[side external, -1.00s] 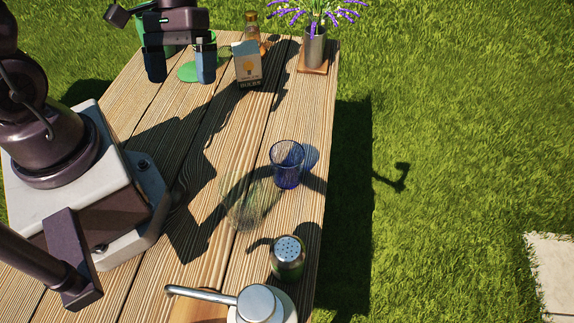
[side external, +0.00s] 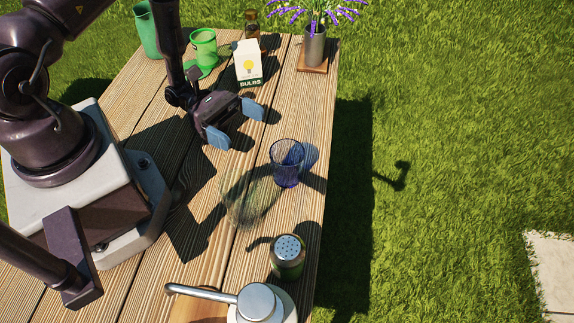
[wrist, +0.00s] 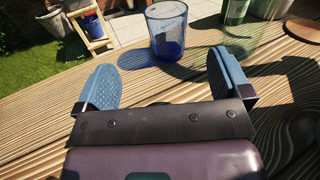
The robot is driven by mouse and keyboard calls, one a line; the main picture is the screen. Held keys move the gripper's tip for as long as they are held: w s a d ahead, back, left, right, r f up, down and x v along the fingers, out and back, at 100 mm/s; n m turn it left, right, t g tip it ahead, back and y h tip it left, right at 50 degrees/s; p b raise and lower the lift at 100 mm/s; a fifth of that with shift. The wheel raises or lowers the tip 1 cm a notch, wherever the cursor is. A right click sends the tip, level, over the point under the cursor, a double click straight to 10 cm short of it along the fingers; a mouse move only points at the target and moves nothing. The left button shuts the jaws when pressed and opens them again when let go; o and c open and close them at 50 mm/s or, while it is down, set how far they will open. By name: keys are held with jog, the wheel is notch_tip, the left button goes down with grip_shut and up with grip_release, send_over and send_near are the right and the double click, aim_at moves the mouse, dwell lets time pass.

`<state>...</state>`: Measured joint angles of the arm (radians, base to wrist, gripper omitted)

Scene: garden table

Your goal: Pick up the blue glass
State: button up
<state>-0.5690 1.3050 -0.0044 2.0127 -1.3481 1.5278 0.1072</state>
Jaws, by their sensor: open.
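The blue glass (side external: 286,163) is a clear blue tumbler standing upright near the right edge of the wooden table (side external: 150,95). My gripper (side external: 236,125) is open and empty, up and to the left of the glass in the side view, with its blue-padded fingers apart. In the wrist view the blue glass (wrist: 167,30) stands ahead, beyond the gap between the fingers (wrist: 165,88). The gripper is not touching it.
A clear glass (side external: 248,200) stands close to the blue one, on its near left. A shaker (side external: 288,257) and a metal-topped dispenser (side external: 260,303) stand nearer. A bulbs carton (side external: 248,65), green cup (side external: 203,47) and flower vase (side external: 314,45) stand at the far end.

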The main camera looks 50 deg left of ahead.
aim_at(274, 146)
jog(key=x, duration=0.7)
jog(key=shift+d+r, duration=0.1)
jog(key=shift+d, duration=0.05)
jog(key=x, duration=0.5)
jog(key=shift+s+d+r, duration=0.1)
jog(key=shift+s+r, duration=0.2)
jog(key=shift+r, duration=0.05)
jog(key=c, duration=1.1)
